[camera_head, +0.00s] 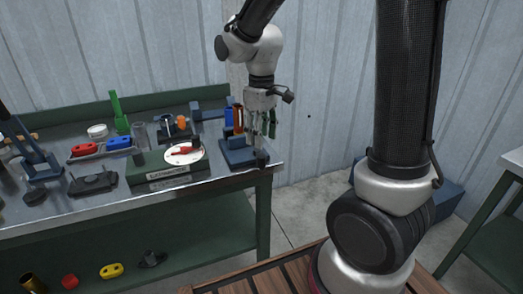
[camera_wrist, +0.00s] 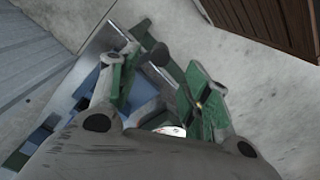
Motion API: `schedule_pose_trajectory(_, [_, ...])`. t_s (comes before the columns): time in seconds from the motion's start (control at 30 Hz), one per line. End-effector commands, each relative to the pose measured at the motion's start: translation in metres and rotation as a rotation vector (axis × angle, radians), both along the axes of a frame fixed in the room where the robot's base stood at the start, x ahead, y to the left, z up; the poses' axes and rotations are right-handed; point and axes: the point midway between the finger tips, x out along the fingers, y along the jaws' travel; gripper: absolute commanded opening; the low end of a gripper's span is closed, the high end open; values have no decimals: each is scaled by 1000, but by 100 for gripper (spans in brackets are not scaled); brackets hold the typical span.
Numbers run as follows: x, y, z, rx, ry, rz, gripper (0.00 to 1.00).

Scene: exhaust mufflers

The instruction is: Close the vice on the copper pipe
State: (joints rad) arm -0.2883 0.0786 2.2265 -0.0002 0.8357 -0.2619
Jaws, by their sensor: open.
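The blue vice (camera_head: 238,155) sits at the right end of the green workbench. A dark round knob (camera_head: 262,159) shows at its right, near the bench edge. An upright copper-brown pipe (camera_head: 238,117) stands at the vice, beside an upright blue piece; I cannot tell how closely the jaws meet it. My gripper (camera_head: 264,127) hangs fingers-down just above the vice's right side, right of the pipe. In the wrist view, my gripper (camera_wrist: 163,82) has its green-padded fingers apart and nothing held. The dark knob (camera_wrist: 158,55) shows between and beyond the fingertips, with blue vice parts (camera_wrist: 85,95) at left.
A green block with a white dial (camera_head: 185,153) stands left of the vice. Red and blue pieces (camera_head: 118,143), a green upright tool (camera_head: 119,113) and dark parts crowd the bench. The lower shelf (camera_head: 190,245) holds a yellow piece (camera_head: 111,271). Bare floor lies right of the bench.

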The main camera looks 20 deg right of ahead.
Motion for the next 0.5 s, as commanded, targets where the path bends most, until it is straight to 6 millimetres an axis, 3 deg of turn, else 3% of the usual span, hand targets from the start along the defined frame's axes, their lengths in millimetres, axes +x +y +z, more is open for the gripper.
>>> schedule_pose_trajectory(0.2, [0, 0, 33, 1, -1, 0, 48])
schedule_pose_trajectory(0.5, [-1, 0, 40, -1, 1, 0, 48])
